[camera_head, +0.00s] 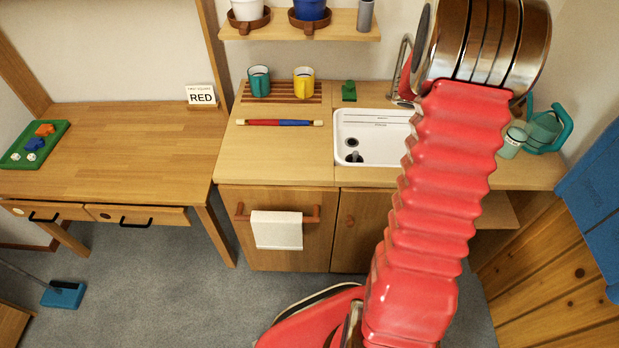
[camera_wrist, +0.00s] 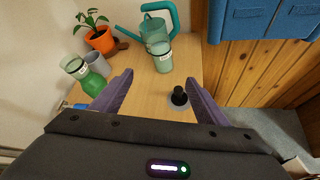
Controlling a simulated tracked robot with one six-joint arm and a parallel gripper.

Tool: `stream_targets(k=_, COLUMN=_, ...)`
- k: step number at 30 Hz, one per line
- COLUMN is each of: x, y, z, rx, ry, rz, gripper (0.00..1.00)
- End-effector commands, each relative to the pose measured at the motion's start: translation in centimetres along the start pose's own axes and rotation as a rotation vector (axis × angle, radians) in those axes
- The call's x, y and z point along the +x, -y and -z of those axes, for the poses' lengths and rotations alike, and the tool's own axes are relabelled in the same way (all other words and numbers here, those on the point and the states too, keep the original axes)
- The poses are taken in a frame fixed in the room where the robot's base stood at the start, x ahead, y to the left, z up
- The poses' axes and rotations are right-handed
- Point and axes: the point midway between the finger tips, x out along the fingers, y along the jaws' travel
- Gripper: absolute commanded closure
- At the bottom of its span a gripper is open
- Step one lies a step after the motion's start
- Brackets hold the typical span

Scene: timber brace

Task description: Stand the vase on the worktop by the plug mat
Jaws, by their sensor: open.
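A green vase-shaped vessel with a flared top and a pale label (camera_wrist: 88,76) is at the left of the wrist view, beyond my left finger. A pale green glass with a label (camera_wrist: 162,58) stands just beyond my fingertips; it also shows in the head view (camera_head: 512,143). I cannot read either label. A black plug (camera_wrist: 179,96) is on a small grey round mat (camera_wrist: 184,110), beside my right finger. The wooden worktop (camera_wrist: 140,85) lies below.
A teal watering can (camera_wrist: 155,27) stands behind the glass. An orange plant pot (camera_wrist: 101,40) and a grey cup (camera_wrist: 95,62) are at the back left. A blue box (camera_wrist: 258,20) hangs at the right. The white sink (camera_head: 370,130) is left of my arm.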

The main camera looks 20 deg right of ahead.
Motion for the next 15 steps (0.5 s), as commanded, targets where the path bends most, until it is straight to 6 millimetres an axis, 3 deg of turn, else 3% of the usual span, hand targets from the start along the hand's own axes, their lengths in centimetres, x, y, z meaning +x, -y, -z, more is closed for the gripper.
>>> stream_targets(k=3, x=-4.4, y=0.1, z=-0.3, rx=0.114, ry=-0.048, rz=0.002, gripper=0.32)
stream_targets(k=15, x=-17.7, y=3.1, z=0.6, rx=0.474, ry=-0.262, rz=0.056, gripper=0.32)
